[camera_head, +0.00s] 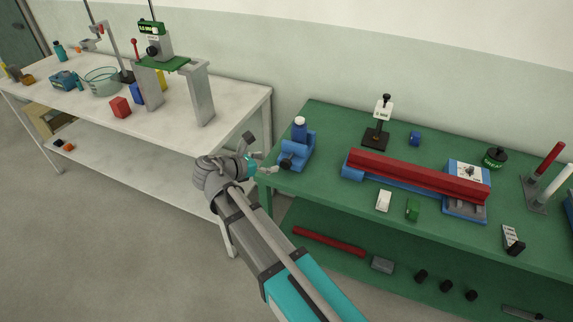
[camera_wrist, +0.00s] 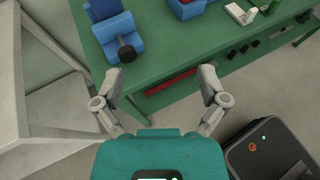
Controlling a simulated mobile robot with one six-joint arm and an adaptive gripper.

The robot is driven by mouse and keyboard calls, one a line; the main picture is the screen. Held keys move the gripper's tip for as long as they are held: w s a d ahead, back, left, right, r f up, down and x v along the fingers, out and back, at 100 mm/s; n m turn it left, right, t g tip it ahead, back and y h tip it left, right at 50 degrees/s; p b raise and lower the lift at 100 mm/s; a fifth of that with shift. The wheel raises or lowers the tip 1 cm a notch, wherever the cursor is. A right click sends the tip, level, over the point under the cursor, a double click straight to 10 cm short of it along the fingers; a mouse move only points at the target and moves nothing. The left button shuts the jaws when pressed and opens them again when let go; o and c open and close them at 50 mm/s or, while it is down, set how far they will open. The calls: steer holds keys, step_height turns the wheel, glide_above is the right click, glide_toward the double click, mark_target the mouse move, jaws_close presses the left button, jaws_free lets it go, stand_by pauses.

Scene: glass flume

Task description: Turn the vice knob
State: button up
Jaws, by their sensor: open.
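The blue vice (camera_head: 297,153) stands at the left corner of the green table; it also shows at the top of the wrist view (camera_wrist: 116,28). Its dark round knob (camera_wrist: 127,53) sticks out toward me on a short shaft, and the head view shows it small (camera_head: 286,162). My gripper (camera_head: 265,163) is just left of the vice, by the table's corner. In the wrist view my gripper (camera_wrist: 160,80) is open and empty, fingers spread wide. The knob lies beyond the left fingertip, apart from it. A blue and white bottle-like thing (camera_head: 299,128) is behind or on the vice; I cannot tell which.
On the green table (camera_head: 330,185) a red bar (camera_head: 415,174) lies on a blue base, right of the vice. A black-based stand (camera_head: 376,138) is behind. A white table (camera_head: 180,135) stands left, with a floor gap between. The lower green shelf holds a red bar (camera_head: 328,241).

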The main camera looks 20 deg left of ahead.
mark_target(284, 166)
step_height(284, 166, down, 15)
steer(key=w+a+n+t+y+b, duration=0.1)
steer(key=n+t+y+b, duration=0.4)
steer(key=b, duration=1.6)
steer(key=w+n+t, duration=0.1)
steer(key=n, duration=0.2)
steer(key=shift+f+y+b, duration=0.2)
steer(key=shift+y+b, duration=0.1)
steer(key=shift+w, duration=0.1)
steer(key=w, duration=0.9)
steer(key=w+d, duration=0.1)
steer(key=w, duration=0.3)
steer(key=shift+w, duration=0.35)
steer(key=c, duration=1.1)
steer(key=shift+c, duration=0.2)
steer(key=shift+m, duration=0.4)
